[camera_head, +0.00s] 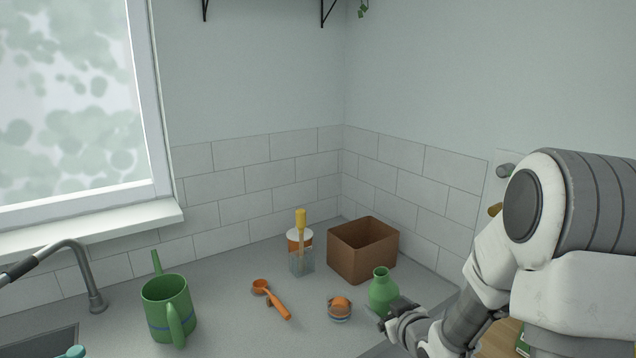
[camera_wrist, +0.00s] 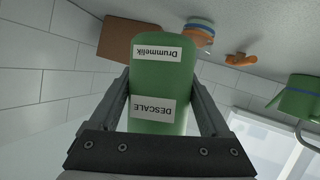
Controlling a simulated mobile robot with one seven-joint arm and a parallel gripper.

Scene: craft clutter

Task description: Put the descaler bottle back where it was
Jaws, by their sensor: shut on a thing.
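The descaler bottle (camera_head: 381,294) is green, with a round body and a narrow neck. It is upright near the counter's front right edge, in front of the brown box. My gripper (camera_head: 393,315) is shut on it from the lower right. In the wrist view the bottle (camera_wrist: 160,88) sits between the two fingers of my gripper (camera_wrist: 163,105), with "Drummelik" and "DESCALE" labels that read upside down. I cannot tell whether its base touches the counter; its lower part is partly hidden by the gripper.
A brown open box (camera_head: 360,262) stands behind the bottle. A small orange-topped jar (camera_head: 340,309) is close on its left. Counter (camera_head: 225,285) is bare between these.

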